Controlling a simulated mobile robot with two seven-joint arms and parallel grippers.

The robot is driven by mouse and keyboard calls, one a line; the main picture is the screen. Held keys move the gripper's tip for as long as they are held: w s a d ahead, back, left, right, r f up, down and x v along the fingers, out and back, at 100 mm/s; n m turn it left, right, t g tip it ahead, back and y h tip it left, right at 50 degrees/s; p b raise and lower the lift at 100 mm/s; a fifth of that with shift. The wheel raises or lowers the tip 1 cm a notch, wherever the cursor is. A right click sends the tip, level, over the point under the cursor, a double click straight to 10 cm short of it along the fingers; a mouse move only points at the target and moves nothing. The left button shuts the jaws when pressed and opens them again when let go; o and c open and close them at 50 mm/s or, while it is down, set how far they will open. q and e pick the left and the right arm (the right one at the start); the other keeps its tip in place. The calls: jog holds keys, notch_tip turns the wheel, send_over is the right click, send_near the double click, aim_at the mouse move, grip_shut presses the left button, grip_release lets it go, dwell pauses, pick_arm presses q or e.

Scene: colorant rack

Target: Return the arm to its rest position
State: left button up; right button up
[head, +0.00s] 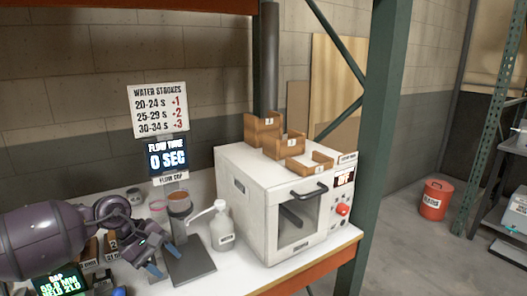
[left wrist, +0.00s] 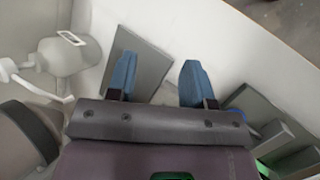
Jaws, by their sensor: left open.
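My left arm comes in from the left in the head view. Its gripper (head: 163,260), with two blue fingers, is over the bench beside the grey base plate of the flow-cup stand (head: 195,262). In the left wrist view, the fingers (left wrist: 158,78) are apart with nothing between them. A grey plate and the white bench surface lie beyond them. My right gripper is not in view.
A white pump bottle (head: 222,228) stands right of the stand. A white oven (head: 262,205) with numbered wooden holders (head: 262,130) on top fills the bench's right side. A green upright post (head: 377,150) stands at the right. A display (head: 58,284) sits low at the left.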

pick_arm(q)
jog(key=s+d+r+n+t+h, duration=0.25)
jog(key=d+n+t+h, duration=0.2)
jog(key=d+n, duration=0.3)
jog(key=s+d+r+n+t+h, duration=0.1)
jog(key=s+d+n+t+h, duration=0.35)
jog(key=n, duration=0.45)
jog(key=s+a+f+n+t+y, duration=0.25)
jog(key=a+f+n+y, duration=0.45)
jog(key=n, duration=1)
jog(key=s+a+f+n+t+y, duration=0.2)
jog(key=s+a+n+y, duration=0.3)
jog(key=n+y, duration=0.85)
jog(key=s+a+f+n+g+h, duration=0.2)
jog(key=s+f+n+g, duration=0.25)
jog(key=s+n, duration=0.45)
jog(key=s+a+f+n+g+h, duration=0.2)
jog(key=s+a+f+n+g, duration=0.15)
jog(key=s+n+g, duration=0.55)
jog(key=w+f+m+t, duration=0.3)
jog(key=w+f+t, duration=0.1)
jog(key=f+t, duration=0.6)
jog(key=shift+w+d+f+t, duration=0.3)
jog(key=shift+w+d+f, duration=0.15)
jog(key=shift+f, duration=0.1)
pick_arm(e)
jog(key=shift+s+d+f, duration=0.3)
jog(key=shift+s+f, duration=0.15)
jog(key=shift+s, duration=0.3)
